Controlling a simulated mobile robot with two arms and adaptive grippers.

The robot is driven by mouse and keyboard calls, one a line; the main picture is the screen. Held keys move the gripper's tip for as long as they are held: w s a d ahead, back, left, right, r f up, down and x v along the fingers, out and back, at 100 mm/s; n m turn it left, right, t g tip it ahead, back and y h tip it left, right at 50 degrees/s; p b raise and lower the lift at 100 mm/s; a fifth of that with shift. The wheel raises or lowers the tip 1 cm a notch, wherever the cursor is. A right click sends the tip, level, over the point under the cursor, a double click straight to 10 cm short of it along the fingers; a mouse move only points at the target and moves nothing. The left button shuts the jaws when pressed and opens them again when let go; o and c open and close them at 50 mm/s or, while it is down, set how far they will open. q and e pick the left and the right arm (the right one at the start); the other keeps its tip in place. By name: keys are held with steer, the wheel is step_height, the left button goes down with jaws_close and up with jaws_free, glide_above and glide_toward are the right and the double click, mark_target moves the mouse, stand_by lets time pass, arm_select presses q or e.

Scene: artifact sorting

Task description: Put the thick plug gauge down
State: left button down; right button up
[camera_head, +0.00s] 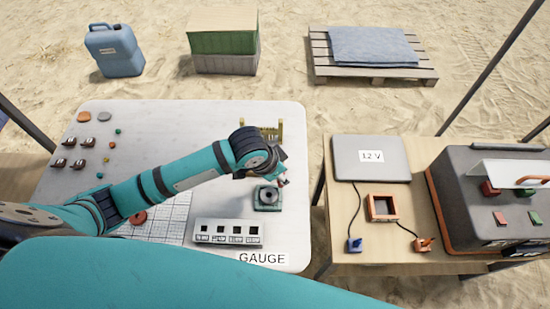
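My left arm reaches in from the left over the white table (215,112). Its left gripper (281,179) is small and partly hidden by the wrist, just above and behind a dark green block with a round grey centre (268,198). I cannot tell whether its fingers are open or hold anything. I cannot make out the thick plug gauge for certain. A brass toothed rack (279,132) stands behind the wrist, partly hidden by it. A white block with several square holes (240,233) lies in front, by the "GAUGE" label (262,258). My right gripper is not in view.
Several coins and small brown pieces (78,163) lie at the table's left. A gridded sheet (168,217) is partly under my arm. Beyond a gap, a wooden table (350,240) holds a "12 V" case (371,157), an orange-framed box (382,208) and a grey machine (490,200).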

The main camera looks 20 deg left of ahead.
arm_select(q)
steer(key=w+a+f, duration=0.1)
steer(key=w, duration=0.1)
steer(key=w+a+f+p, duration=0.1)
steer(key=w, duration=0.1)
steer(key=w+a+f, duration=0.1)
steer(key=w, duration=0.1)
steer(key=shift+w+a+f, duration=0.25)
steer(key=shift+a, duration=0.1)
steer(key=shift+f, duration=0.35)
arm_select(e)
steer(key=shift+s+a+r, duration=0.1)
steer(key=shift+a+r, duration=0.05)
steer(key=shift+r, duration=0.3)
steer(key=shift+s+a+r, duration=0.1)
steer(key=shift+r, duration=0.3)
arm_select(q)
steer(key=shift+f, duration=0.15)
steer(key=c, duration=1.2)
jaws_free()
steer(key=shift+c, duration=0.2)
steer(key=v, duration=1.2)
steer(key=shift+r, duration=0.2)
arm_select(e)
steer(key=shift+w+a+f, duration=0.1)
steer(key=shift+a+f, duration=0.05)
